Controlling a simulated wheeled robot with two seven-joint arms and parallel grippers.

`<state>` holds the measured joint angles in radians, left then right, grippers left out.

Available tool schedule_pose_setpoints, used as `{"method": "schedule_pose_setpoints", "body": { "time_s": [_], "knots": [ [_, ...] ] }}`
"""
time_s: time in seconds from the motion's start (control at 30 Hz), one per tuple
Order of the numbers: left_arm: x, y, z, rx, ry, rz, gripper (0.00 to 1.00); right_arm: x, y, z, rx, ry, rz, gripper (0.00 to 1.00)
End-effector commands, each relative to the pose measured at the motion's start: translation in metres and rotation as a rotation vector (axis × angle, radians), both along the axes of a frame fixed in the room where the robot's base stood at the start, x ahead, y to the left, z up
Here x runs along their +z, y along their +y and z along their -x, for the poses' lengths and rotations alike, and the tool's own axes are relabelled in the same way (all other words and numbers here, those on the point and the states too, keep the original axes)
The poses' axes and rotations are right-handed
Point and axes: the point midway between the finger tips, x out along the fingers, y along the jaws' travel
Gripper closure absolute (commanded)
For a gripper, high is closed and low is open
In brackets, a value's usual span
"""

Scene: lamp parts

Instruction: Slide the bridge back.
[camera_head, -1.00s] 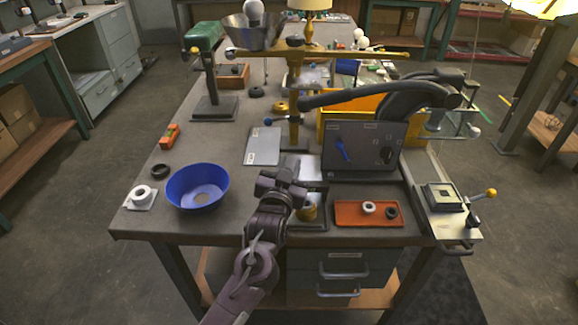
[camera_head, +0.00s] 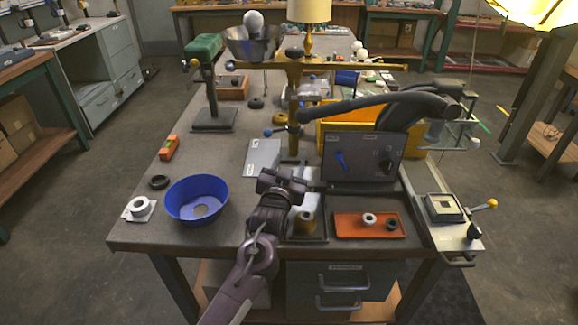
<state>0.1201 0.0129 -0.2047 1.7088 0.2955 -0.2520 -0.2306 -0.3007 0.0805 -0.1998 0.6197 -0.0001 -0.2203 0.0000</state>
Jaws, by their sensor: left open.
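The yellow bridge beam (camera_head: 345,65) runs left to right above the table on a yellow post (camera_head: 293,115), with a dark knob on top. My left gripper (camera_head: 282,178) is in the lower middle, over the front part of the table. It is open and apart from the beam, nearer to me than the post. I see nothing between its jaws. My right gripper is not in view.
A blue bowl (camera_head: 197,199) stands to the left of my gripper. A grey panel (camera_head: 361,157) and an orange tray (camera_head: 368,225) are to the right. A dark curved arm (camera_head: 370,103) reaches across above the panel. The table between bowl and gripper is clear.

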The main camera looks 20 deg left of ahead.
Motion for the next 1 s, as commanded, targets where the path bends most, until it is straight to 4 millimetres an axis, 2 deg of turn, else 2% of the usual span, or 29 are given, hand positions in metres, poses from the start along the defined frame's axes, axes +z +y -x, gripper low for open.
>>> {"method": "schedule_pose_setpoints", "body": {
  "time_s": [0.17,0.5,0.6,1.0],
  "knots": [
    [-0.001,-0.001,0.006,-0.001,0.000,0.000,0.55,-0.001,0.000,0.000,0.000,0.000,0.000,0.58],
    [-0.002,-0.005,0.061,-0.001,0.001,0.000,0.55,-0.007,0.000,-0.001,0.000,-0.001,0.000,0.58],
    [-0.002,-0.006,0.071,-0.001,0.001,-0.001,0.55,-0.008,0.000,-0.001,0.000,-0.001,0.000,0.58],
    [0.000,-0.007,0.077,0.000,0.000,0.000,0.55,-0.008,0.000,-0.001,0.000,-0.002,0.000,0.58]
  ]
}}
